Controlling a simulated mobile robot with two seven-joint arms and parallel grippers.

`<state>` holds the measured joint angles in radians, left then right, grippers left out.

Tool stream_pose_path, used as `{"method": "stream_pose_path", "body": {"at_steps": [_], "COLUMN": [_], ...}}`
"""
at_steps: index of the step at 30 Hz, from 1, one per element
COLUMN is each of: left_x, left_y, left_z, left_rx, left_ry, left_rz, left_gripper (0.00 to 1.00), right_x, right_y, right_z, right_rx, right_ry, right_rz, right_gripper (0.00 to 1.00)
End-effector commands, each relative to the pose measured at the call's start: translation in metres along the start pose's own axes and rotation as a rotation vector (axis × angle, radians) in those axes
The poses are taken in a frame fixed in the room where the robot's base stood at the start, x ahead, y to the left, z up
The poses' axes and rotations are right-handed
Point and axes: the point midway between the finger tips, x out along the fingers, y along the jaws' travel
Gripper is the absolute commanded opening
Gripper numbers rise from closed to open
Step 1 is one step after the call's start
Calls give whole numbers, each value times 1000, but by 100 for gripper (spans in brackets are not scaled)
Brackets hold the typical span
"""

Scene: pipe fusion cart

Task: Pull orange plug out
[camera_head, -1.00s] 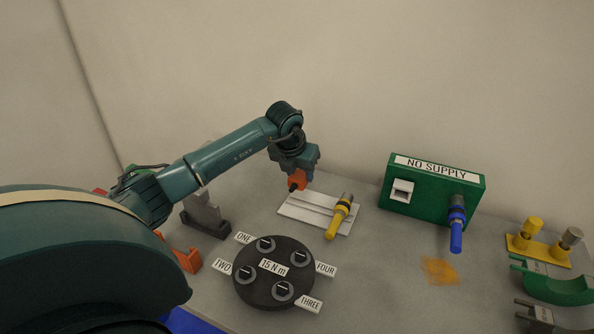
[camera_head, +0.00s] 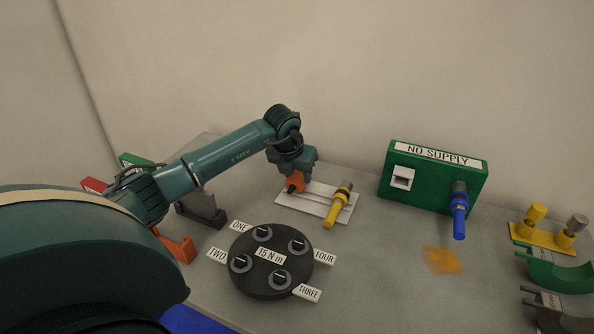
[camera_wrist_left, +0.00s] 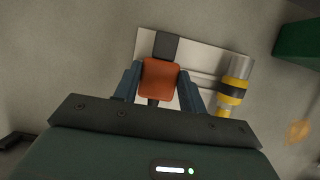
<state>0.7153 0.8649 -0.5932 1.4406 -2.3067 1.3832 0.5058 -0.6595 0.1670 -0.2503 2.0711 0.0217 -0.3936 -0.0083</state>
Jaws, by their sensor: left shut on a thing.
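The orange plug (camera_head: 294,183) is at the left end of a white plate (camera_head: 318,211) on the bench. My left gripper (camera_head: 293,175) comes down from above and is shut on the plug. In the left wrist view, the orange plug (camera_wrist_left: 160,79) sits between the two blue-grey fingers. A dark grey block (camera_wrist_left: 166,45) shows just beyond it, over the plate. I cannot tell whether the plug is still joined to that block. A yellow-handled valve or connector (camera_head: 338,205) lies at the plate's right side. My right gripper is not in view.
A black disc labelled "15 N m" (camera_head: 271,282) stands in front. A green "NO SUPPLY" box (camera_head: 431,190) with a blue handle (camera_head: 459,217) is at right. Yellow parts (camera_head: 542,239) and green clamps (camera_head: 558,276) are at far right. An orange patch (camera_head: 443,260) marks the bench.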

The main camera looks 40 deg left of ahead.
Motion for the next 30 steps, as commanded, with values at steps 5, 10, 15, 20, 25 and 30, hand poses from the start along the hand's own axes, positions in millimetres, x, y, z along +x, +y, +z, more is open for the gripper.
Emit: {"method": "stream_pose_path", "body": {"at_steps": [5, 10, 15, 20, 25, 30], "left_x": [8, 8, 8, 9, 12, 14], "left_y": [0, 0, 0, 0, 0, 0], "left_z": [-3, -3, -3, -4, -5, -6], "left_rx": [-1, -1, 0, 0, 0, 0], "left_ry": [-1, -1, -1, -1, -1, -1], "left_rz": [0, 1, 1, 1, 1, 1], "left_gripper": [0, 0, 0, 0, 0, 0], "right_x": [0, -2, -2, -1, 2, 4], "right_y": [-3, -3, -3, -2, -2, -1], "right_z": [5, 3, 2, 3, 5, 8], "right_rx": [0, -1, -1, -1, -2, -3], "right_ry": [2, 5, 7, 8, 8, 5], "right_rz": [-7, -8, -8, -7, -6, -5], "right_gripper": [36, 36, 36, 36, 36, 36]}}
